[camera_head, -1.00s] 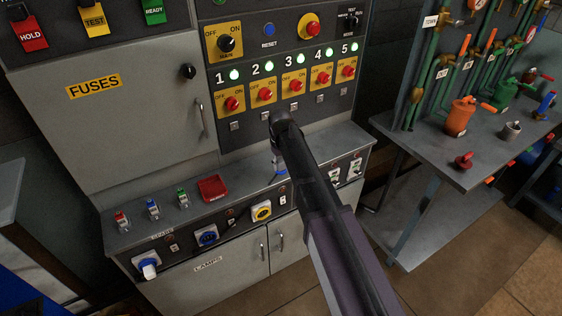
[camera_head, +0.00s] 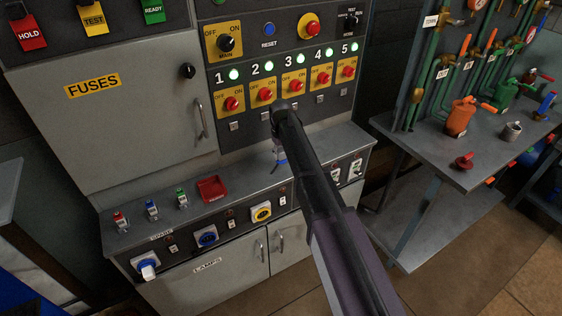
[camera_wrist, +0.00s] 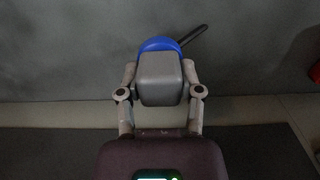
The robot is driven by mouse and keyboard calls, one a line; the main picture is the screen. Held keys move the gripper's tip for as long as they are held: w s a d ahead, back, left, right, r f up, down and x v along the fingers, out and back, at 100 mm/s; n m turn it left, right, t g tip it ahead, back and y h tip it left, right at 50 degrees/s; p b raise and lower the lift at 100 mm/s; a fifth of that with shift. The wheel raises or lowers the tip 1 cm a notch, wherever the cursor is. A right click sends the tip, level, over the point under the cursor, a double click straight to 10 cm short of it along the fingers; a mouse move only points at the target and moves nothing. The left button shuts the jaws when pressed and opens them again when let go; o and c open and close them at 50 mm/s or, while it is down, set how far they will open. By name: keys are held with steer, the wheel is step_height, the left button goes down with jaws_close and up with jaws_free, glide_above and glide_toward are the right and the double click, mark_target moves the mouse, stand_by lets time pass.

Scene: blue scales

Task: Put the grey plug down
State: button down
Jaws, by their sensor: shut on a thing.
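The grey plug (camera_wrist: 160,79) sits between the two fingers of my gripper (camera_wrist: 160,92) in the wrist view. It is a rounded grey block with a blue part and a dark prong-like handle behind it. My gripper is shut on it. In the head view, my arm hides most of the gripper and plug. A bit of blue shows beside the arm (camera_head: 281,160), above the grey ledge (camera_head: 245,185) of the cabinet. I cannot tell whether the plug touches the ledge.
On the ledge's left stand red (camera_head: 120,220), blue (camera_head: 152,208) and green (camera_head: 182,197) fuse-like pieces and a red tray (camera_head: 212,188). The ledge between the tray and my arm is clear. The switch panel (camera_head: 290,75) rises behind. A workbench (camera_head: 440,165) stands at right.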

mark_target(281, 160)
steer(key=shift+s+f+b, duration=0.1)
steer(key=shift+f+b, duration=1.3)
steer(key=shift+f, duration=0.3)
steer(key=shift+c, duration=1.3)
jaws_free()
steer(key=shift+r, duration=0.1)
step_height(281, 160, up, 12)
steer(key=p, duration=1.2)
steer(key=shift+s, duration=0.1)
